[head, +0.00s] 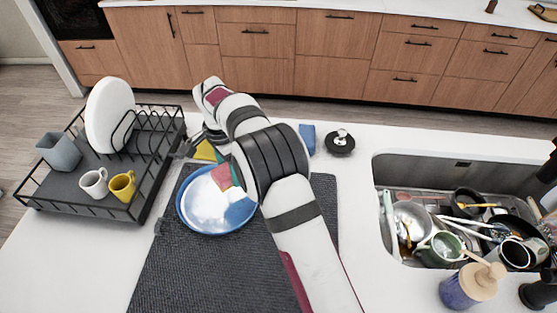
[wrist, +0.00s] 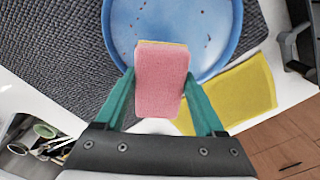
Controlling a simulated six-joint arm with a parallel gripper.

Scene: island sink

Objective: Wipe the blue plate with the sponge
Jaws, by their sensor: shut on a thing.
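The blue plate (head: 207,207) lies on a dark grey mat, its middle pale with glare in the head view. In the wrist view the plate (wrist: 206,40) shows several small dark specks. My gripper (wrist: 157,85) is shut on a pink sponge (wrist: 160,80), one green finger on each side. The sponge, with a thin yellow edge at its far end, overlaps the near part of the plate in the wrist view. In the head view the sponge (head: 222,177) shows over the plate's upper right edge. I cannot tell whether it touches the plate. My arm hides part of the plate's surroundings.
A yellow cloth (wrist: 232,92) lies beside the plate, partly on the dark mat (head: 190,275). A black dish rack (head: 140,200) with a white plate and cups stands left. The sink (head: 385,190), full of dishes, is right.

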